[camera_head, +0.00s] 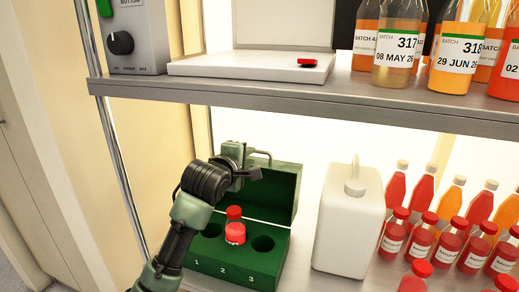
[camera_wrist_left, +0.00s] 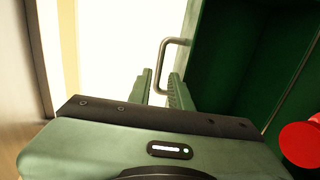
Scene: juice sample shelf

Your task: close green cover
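The green cover (camera_head: 284,186) stands raised at the back of a green box (camera_head: 245,278) on the lower shelf. The box has holes marked 1, 2 and 3, and a red-capped vial (camera_head: 235,232) stands in the middle one. A metal handle (camera_head: 262,154) sits on the cover's top edge. My left gripper (camera_head: 246,160) is beside the handle. In the left wrist view the gripper's fingers (camera_wrist_left: 160,88) are apart, near the handle (camera_wrist_left: 174,62), with the cover (camera_wrist_left: 225,60) to the right. My right gripper is not in view.
A white jug (camera_head: 348,225) stands right of the box. Several red-capped vials and juice bottles fill the lower shelf's right side. The upper shelf edge (camera_head: 300,102) runs above my left gripper. A post (camera_head: 122,165) stands at left.

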